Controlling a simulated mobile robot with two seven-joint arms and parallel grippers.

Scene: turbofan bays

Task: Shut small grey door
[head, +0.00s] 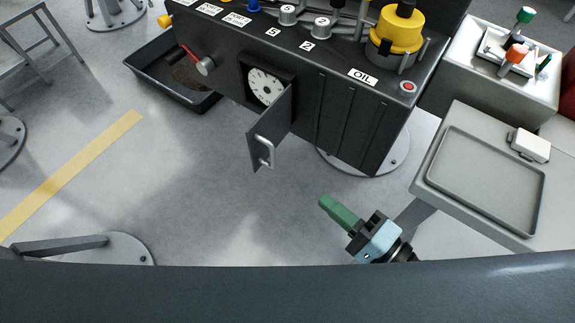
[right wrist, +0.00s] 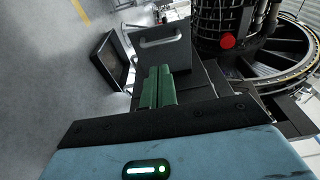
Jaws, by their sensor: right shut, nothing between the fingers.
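The small grey door (head: 269,132) stands open on the front of a dark cabinet (head: 330,115), swung out from its opening. It has a light bar handle (head: 265,150). Behind it a white round dial (head: 265,86) shows in the opening. My right gripper (head: 324,203) has green fingers, shut and empty, below and to the right of the door, apart from it in the head view. In the right wrist view the door (right wrist: 163,55) with its handle lies beyond the shut green fingertips (right wrist: 158,70). My left gripper is not in view.
A black tray (head: 140,62) lies on the floor left of the cabinet, below a red-handled valve (head: 200,64). A grey table with a raised rim (head: 432,165) stands at the right. The floor in front of the door is clear.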

